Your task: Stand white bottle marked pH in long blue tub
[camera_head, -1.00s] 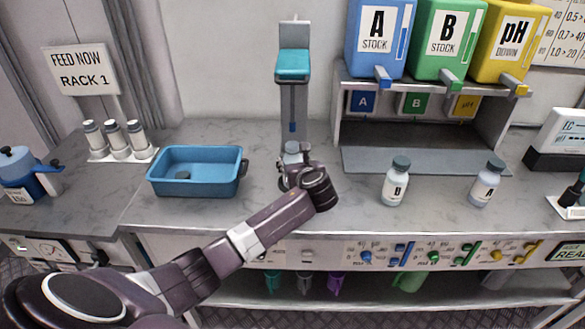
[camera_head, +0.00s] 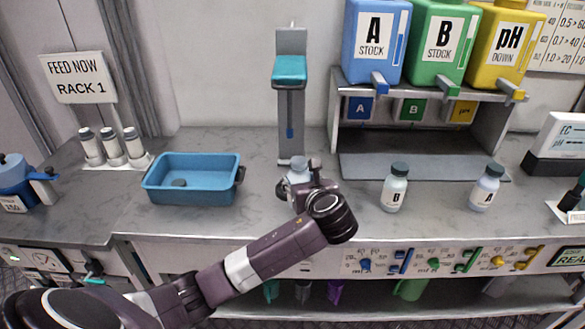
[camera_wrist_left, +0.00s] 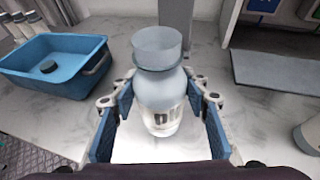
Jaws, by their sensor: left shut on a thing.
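The white bottle marked pH (camera_wrist_left: 160,92) has a grey cap and stands upright between the fingers of my left gripper (camera_head: 303,190). In the left wrist view the left gripper (camera_wrist_left: 161,115) is shut on its body from both sides. In the head view the gripper hides much of the bottle, and its grey cap (camera_head: 299,163) shows above. I cannot tell whether the bottle's base touches the counter. The long blue tub (camera_head: 191,200) sits on the counter to the left of the gripper, with a dark round thing on its floor. My right gripper is not in view.
Bottles B (camera_head: 394,188) and A (camera_head: 486,187) stand to the right. A dispenser stand (camera_head: 291,125) rises behind the gripper. Several white bottles (camera_head: 112,147) stand left beyond the tub. Clear counter lies between tub and gripper.

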